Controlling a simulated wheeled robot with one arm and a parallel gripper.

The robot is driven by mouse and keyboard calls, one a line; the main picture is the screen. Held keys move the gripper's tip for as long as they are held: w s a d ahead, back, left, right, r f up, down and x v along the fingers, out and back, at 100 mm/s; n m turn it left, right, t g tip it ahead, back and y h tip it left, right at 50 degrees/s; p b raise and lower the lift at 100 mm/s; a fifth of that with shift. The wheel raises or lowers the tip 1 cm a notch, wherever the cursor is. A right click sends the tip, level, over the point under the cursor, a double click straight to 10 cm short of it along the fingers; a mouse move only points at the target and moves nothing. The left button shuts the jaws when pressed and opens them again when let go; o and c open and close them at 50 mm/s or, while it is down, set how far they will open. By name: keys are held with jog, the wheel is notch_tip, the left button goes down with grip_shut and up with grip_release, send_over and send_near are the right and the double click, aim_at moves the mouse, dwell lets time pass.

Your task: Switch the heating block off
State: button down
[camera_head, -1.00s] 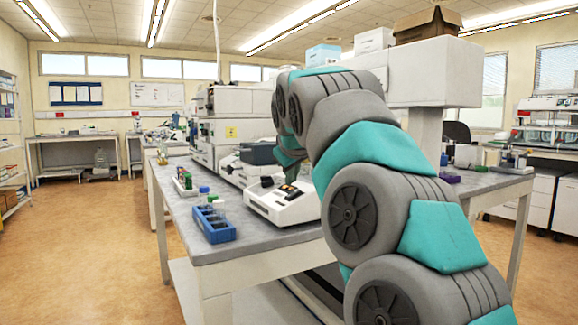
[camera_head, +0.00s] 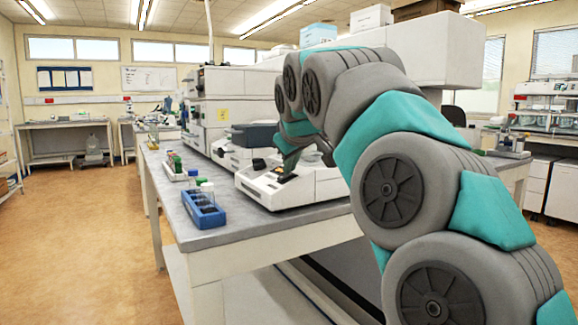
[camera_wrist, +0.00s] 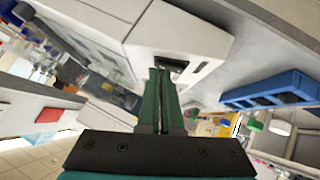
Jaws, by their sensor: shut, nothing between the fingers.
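The white heating block (camera_head: 262,191) stands on the grey bench in the head view, with a sloping front and a dark patch on top. In the wrist view a white casing (camera_wrist: 185,32), which looks like the same block, has a small dark recessed part (camera_wrist: 176,64) that may be its switch. My gripper (camera_wrist: 161,72) has its green fingers shut together with nothing between them. Its tips lie close beside the dark part in the picture; I cannot tell whether they touch. In the head view my arm partly covers the block, and the fingertips are hard to make out.
A blue rack (camera_head: 205,212) with capped containers stands on the bench (camera_head: 225,238) left of the block. A small rack of tubes (camera_head: 174,170) stands farther back. Larger white instruments (camera_head: 215,105) stand behind. Open floor lies to the left.

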jog(key=shift+s+a+f, duration=0.1)
jog(key=shift+s+f, duration=0.05)
jog(key=shift+s+a, duration=0.1)
jog(key=shift+s+a+f, duration=0.1)
jog(key=shift+s+a, duration=0.25)
jog(key=shift+a, duration=0.2)
jog(key=r+p, duration=0.1)
jog(key=r, duration=0.2)
jog(key=s+r+p, duration=0.1)
jog(key=r, duration=0.1)
jog(key=shift+a+p, duration=0.35)
jog(key=d+v, duration=0.1)
jog(key=v, duration=0.7)
jog(key=shift+s+r+b, duration=0.2)
jog(key=shift+r+b, duration=0.1)
jog(key=shift+b, duration=0.05)
jog(key=shift+d, duration=0.15)
